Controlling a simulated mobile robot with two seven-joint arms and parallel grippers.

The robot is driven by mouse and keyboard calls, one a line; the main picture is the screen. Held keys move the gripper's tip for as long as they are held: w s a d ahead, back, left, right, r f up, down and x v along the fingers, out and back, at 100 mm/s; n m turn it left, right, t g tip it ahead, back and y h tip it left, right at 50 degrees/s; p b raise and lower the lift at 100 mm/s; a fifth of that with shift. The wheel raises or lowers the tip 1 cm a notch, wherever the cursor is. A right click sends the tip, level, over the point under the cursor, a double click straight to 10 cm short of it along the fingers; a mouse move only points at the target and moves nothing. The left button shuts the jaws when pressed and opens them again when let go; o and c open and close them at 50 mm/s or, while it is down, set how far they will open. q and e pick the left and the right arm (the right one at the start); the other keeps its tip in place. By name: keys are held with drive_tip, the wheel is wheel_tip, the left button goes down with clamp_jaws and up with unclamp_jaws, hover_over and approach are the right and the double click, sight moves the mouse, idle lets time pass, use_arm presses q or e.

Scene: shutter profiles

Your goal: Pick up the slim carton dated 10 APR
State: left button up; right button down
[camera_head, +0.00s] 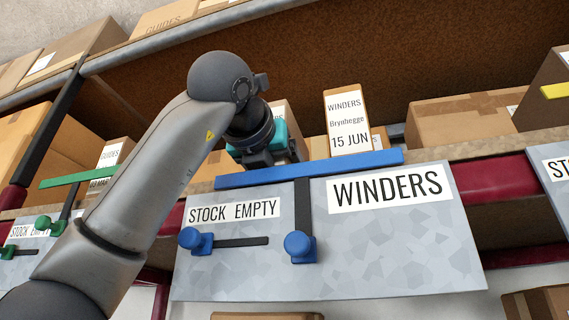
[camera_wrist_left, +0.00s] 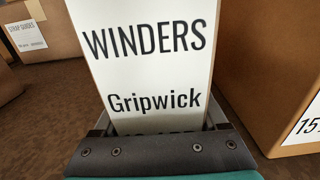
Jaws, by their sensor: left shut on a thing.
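My left gripper (camera_head: 280,145) reaches over the blue bar to the shelf. In the left wrist view it is shut on a slim carton (camera_wrist_left: 150,65) with a white label reading WINDERS, Gripwick. The date line is mostly hidden behind the gripper, so I cannot read it. In the head view only a bit of this carton (camera_head: 280,106) shows behind my gripper. Another slim carton (camera_head: 347,120), marked WINDERS, Brynhegge, 15 JUN, stands just to the right, apart from the gripper. My right gripper is not in view.
A blue bar (camera_head: 350,164) runs along the shelf front above a grey panel (camera_head: 400,250) marked STOCK EMPTY and WINDERS, with blue knobs. A brown box (camera_wrist_left: 265,60) stands close to the right of the held carton. A wide brown box (camera_head: 460,118) stands further right.

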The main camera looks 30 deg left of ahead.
use_arm(q)
clamp_jaws()
drive_tip(key=shift+r, duration=0.1)
drive_tip(key=shift+s, duration=0.1)
